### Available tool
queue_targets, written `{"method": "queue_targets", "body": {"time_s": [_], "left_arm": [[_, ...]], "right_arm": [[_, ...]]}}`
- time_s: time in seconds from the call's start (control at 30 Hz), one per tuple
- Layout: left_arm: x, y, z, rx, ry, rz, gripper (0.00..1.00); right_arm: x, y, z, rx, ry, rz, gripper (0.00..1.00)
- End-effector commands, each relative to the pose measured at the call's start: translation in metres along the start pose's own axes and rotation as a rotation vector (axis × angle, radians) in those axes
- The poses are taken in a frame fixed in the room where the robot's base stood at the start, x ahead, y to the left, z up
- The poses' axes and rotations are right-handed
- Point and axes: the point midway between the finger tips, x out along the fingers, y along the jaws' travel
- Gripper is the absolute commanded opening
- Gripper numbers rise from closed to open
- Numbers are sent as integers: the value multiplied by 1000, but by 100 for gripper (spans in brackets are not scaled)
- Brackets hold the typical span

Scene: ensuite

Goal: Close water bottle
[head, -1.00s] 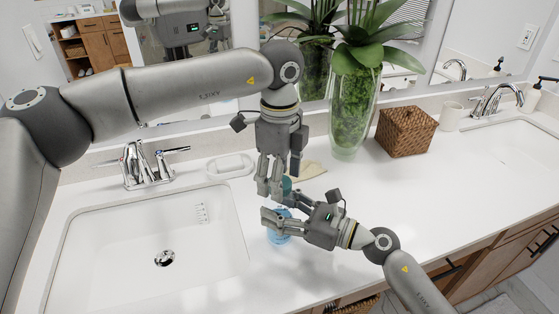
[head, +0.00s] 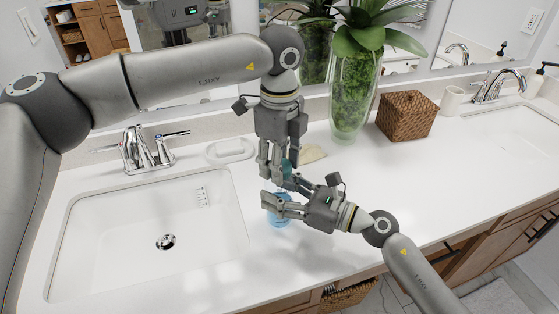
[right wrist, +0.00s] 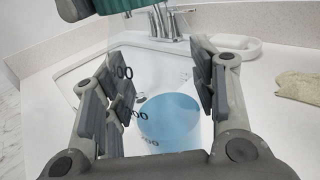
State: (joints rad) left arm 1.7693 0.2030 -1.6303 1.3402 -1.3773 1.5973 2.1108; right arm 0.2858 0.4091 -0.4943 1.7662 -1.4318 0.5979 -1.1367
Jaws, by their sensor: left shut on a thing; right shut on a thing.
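The water bottle is clear with dark marks and blue water (right wrist: 170,122) in it. In the head view its blue lower part (head: 280,221) shows below my right gripper (head: 274,198). That gripper is shut around the bottle's side, with its fingers on both sides in the right wrist view (right wrist: 158,85). My left gripper (head: 275,172) points down above the bottle and is shut on the teal cap (head: 287,164). The cap also shows at the top of the right wrist view (right wrist: 118,5). Fingers hide the bottle's neck; I cannot tell whether the cap touches it.
A sink (head: 120,240) with a chrome faucet (head: 145,150) lies to the left. A white soap dish (head: 230,150), a beige cloth (head: 312,153), a plant vase (head: 352,100) and a wicker box (head: 406,115) stand behind. The counter (head: 440,175) to the right is clear.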

Motion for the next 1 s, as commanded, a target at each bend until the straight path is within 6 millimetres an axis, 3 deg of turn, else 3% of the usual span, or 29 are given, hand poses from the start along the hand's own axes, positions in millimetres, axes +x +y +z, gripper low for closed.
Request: {"method": "queue_targets", "body": {"time_s": [1.0], "left_arm": [[1,0,0,1835,0,0,12]], "right_arm": [[0,0,0,-1,0,1,0]]}}
